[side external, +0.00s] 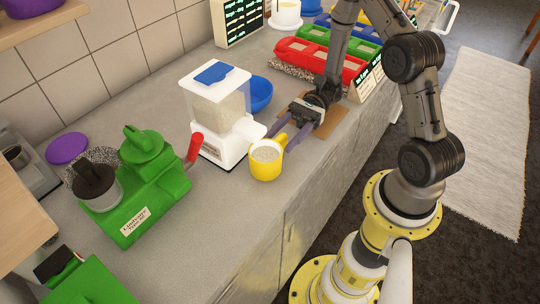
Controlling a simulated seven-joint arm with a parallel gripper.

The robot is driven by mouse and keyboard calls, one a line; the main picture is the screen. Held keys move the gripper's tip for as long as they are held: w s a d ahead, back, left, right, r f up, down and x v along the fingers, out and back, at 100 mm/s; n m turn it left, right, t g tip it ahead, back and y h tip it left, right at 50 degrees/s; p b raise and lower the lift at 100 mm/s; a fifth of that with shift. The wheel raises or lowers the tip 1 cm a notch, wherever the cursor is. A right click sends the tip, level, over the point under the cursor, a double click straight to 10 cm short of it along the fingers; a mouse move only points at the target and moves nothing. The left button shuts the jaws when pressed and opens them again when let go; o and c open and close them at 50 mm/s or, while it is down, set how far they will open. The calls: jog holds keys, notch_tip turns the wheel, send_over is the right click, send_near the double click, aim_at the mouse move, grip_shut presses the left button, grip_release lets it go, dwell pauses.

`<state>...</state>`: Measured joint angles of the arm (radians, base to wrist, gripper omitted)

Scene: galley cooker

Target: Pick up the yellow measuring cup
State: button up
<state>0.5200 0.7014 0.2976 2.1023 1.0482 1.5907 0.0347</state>
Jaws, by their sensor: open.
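The yellow measuring cup (266,162) stands upright on the grey counter near its front edge. It holds a pale grainy filling, and its yellow handle points up and right. My gripper (279,130) reaches in from the right with its purple-grey fingers apart, around or right beside the cup's handle. Whether a finger touches the handle cannot be told from this view.
A white dispenser (230,133) with a clear hopper stands just behind and left of the cup. A blue bowl (260,93) is behind it. A green machine (145,185) stands left. Red, green and blue bins (318,62) are at the back right. The counter (215,235) in front is clear.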

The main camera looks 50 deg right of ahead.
grip_shut()
dwell(1.4)
